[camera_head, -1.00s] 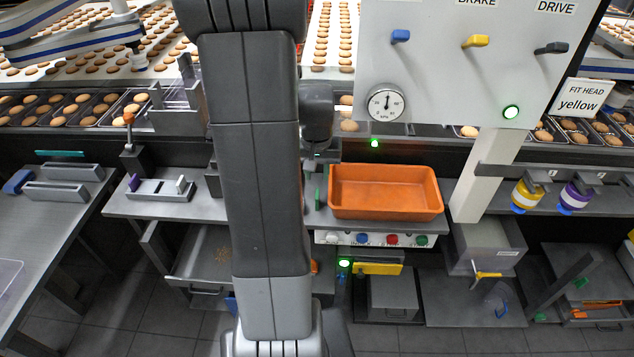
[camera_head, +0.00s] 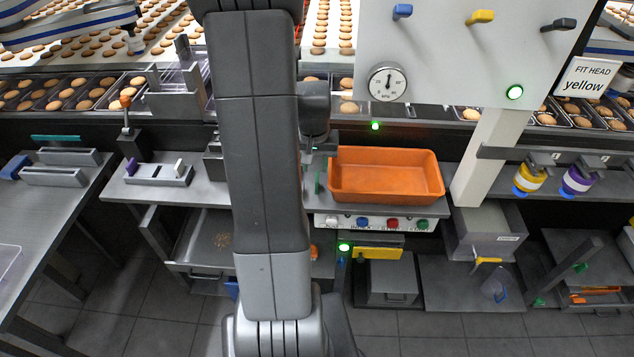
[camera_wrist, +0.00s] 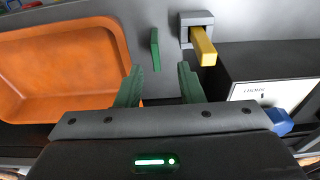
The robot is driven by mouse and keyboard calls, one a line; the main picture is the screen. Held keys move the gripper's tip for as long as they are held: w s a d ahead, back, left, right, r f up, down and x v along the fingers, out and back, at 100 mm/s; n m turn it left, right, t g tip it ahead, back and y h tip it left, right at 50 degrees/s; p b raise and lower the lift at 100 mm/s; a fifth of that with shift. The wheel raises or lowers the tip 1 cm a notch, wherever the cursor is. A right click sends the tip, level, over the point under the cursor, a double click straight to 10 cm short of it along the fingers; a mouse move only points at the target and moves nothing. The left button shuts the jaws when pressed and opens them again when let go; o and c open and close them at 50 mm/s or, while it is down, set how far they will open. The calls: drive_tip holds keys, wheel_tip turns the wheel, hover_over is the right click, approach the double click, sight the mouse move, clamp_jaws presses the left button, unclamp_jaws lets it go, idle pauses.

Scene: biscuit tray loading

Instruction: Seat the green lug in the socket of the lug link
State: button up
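A thin green upright piece (camera_wrist: 155,49), which looks like the green lug, stands on the grey worktop in the wrist view. It also shows in the head view (camera_head: 318,182), just left of the orange tray. My gripper (camera_wrist: 160,67) has two green fingers spread apart with nothing held between them. The green piece is beyond the fingertips, roughly in line with the gap. A grey block (camera_wrist: 196,18) with a yellow bar (camera_wrist: 204,46) sits right of it in the wrist view. I cannot tell whether this block is the lug link.
The orange tray (camera_head: 385,198) stands close beside the green piece and is empty. A dark box with a white label (camera_wrist: 262,92) lies right in the wrist view. A button panel (camera_head: 377,224) lies along the worktop front. A white control panel (camera_head: 450,60) stands above.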

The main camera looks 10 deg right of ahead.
sight(317, 176)
drive_tip(key=shift+w+d+f, duration=0.15)
drive_tip(key=shift+f, duration=0.85)
drive_tip(key=shift+w+d+f, duration=0.1)
drive_tip(key=shift+f, duration=0.95)
drive_tip(key=shift+w+d+f, duration=0.15)
drive_tip(key=shift+f, duration=0.85)
clamp_jaws()
